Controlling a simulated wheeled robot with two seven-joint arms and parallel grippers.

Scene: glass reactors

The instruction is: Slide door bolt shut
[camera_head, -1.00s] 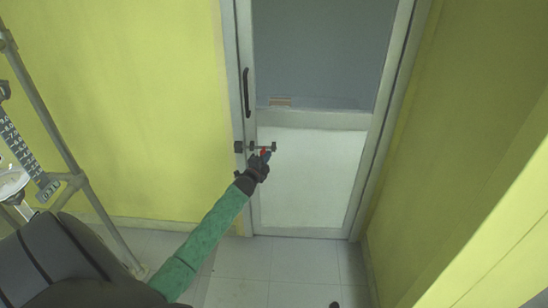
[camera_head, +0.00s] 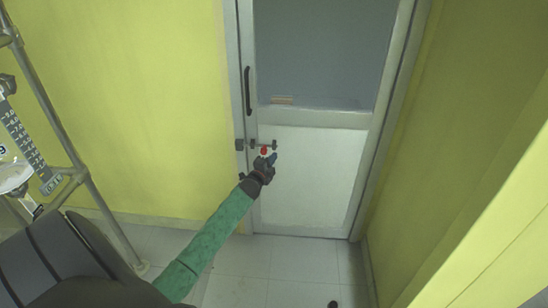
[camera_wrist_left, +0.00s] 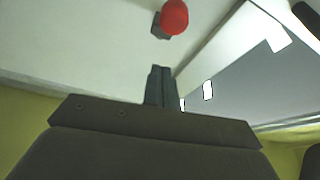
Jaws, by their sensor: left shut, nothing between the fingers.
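The door (camera_head: 310,180) is grey-framed with a pale lower panel. Its dark bolt (camera_head: 256,145) lies horizontally near the left edge, with a red knob (camera_head: 264,151). A dark bracket (camera_head: 240,144) sits on the door frame left of it. Whether the bar's end is inside that bracket is too small to tell. My left gripper (camera_head: 273,158) is shut and empty, just right of and below the knob, apart from it. In the left wrist view its closed fingers (camera_wrist_left: 161,88) point toward the red knob (camera_wrist_left: 174,17), with a gap between. My right gripper is not in view.
A dark vertical handle (camera_head: 247,91) is on the door above the bolt. Yellow walls (camera_head: 150,110) flank the doorway. A metal rail frame (camera_head: 80,170) stands at the left.

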